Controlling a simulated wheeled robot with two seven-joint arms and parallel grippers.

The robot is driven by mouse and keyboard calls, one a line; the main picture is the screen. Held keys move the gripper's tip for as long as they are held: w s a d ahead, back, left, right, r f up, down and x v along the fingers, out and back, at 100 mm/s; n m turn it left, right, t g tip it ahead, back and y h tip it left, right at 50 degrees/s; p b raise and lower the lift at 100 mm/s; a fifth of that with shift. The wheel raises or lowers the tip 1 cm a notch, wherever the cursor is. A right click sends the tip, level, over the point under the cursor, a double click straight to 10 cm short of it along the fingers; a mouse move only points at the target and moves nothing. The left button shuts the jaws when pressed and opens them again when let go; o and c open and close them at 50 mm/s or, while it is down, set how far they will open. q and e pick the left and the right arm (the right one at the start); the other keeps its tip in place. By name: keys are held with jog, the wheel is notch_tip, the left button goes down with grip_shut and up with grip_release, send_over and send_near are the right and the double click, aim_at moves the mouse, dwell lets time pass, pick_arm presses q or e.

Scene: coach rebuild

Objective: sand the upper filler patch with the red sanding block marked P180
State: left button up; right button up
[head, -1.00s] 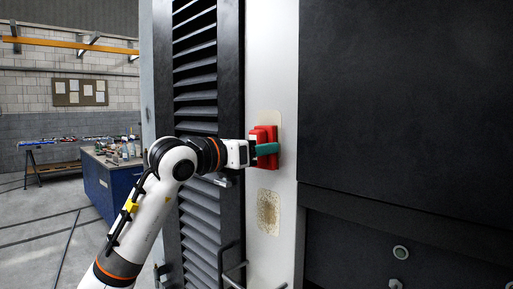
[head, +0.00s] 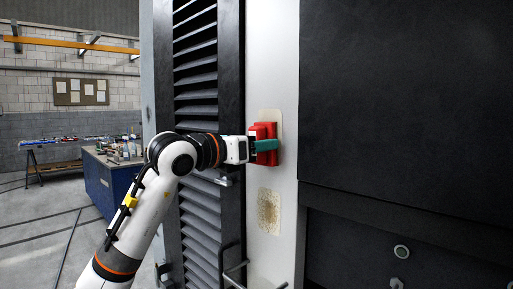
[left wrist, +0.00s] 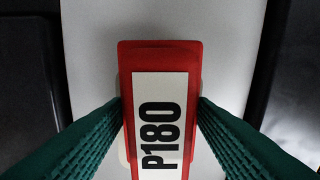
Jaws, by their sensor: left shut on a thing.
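The red sanding block (head: 267,131) is gripped in my left gripper (head: 264,146) and held at the upper filler patch (head: 276,116), covering most of it. In the left wrist view the block (left wrist: 190,56) shows its white label reading P180 between the two green fingers of my left gripper (left wrist: 160,125). The block appears to lie flat to the pale panel; firm contact cannot be told. The lower filler patch (head: 268,211), speckled brown, is uncovered below. My right gripper is not in view.
The pale panel (head: 272,60) stands between a dark louvred grille (head: 196,80) and a large dark panel (head: 400,90). A handle rail (head: 236,270) sticks out low down. A blue workbench (head: 107,183) and a trestle table stand at the back left.

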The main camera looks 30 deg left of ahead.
aim_at(269, 108)
pick_arm(q)
jog(key=shift+r+p, duration=2.8)
jog(key=shift+r, duration=1.1)
jog(key=shift+s+f, duration=0.1)
jog(key=shift+f+b, duration=5.1)
jog(key=shift+f, duration=0.5)
jog(key=shift+s+a+b, duration=0.2)
jog(key=shift+s+b, duration=0.1)
jog(key=shift+s, duration=0.05)
jog(key=shift+b+v, duration=0.9)
jog(key=shift+v, duration=1.65)
jog(key=shift+r, duration=0.1)
